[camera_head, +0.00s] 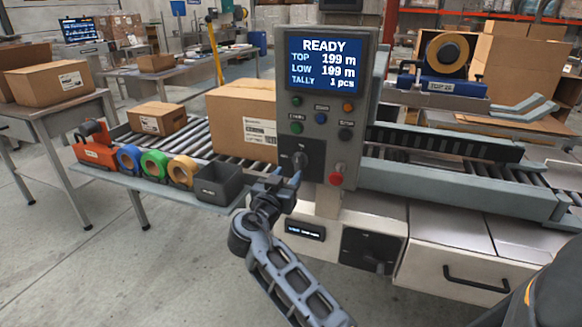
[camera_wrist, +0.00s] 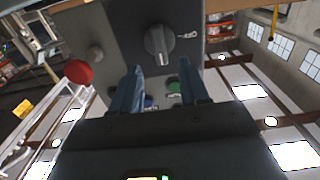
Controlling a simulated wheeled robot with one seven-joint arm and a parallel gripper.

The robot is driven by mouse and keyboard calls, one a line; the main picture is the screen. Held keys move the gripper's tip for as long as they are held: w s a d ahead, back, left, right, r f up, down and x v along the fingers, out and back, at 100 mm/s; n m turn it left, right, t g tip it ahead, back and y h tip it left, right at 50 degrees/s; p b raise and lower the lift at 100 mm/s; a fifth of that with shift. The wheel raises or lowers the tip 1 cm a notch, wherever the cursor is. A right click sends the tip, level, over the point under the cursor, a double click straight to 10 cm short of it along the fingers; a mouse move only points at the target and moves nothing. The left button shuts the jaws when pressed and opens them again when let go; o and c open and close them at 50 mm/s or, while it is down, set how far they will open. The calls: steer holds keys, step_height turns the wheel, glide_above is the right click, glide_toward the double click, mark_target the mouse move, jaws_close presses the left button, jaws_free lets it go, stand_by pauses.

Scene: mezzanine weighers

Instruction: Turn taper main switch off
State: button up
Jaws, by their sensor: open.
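The taper's grey control panel (camera_head: 325,110) stands upright with a lit screen (camera_head: 325,65) reading READY. Its dark rotary main switch (camera_head: 301,159) sits low on the left of the panel face, partly behind my gripper. In the wrist view the switch (camera_wrist: 159,45) is a round dark knob with a lighter grip bar and a small tag beside it. My gripper (camera_head: 281,183) is open and empty, just in front of and below the switch. In the wrist view, my fingertips (camera_wrist: 162,66) stand either side of the bar's line, apparently short of the knob; contact cannot be told.
A red stop button (camera_head: 336,179) is right of the switch, with several small buttons above. A large carton (camera_head: 243,118) lies on the roller conveyor behind. A side shelf holds tape rolls (camera_head: 154,164), an orange tape dispenser (camera_head: 97,146) and a dark bin (camera_head: 219,183).

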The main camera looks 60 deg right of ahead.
mark_target(297, 164)
steer(key=shift+w+d+p, duration=0.15)
steer(key=shift+d+p, duration=0.1)
steer(key=shift+d, duration=1.25)
steer(key=shift+w+d+p, duration=0.1)
steer(key=shift+d+p, duration=0.15)
steer(key=shift+d, duration=1.25)
jaws_close()
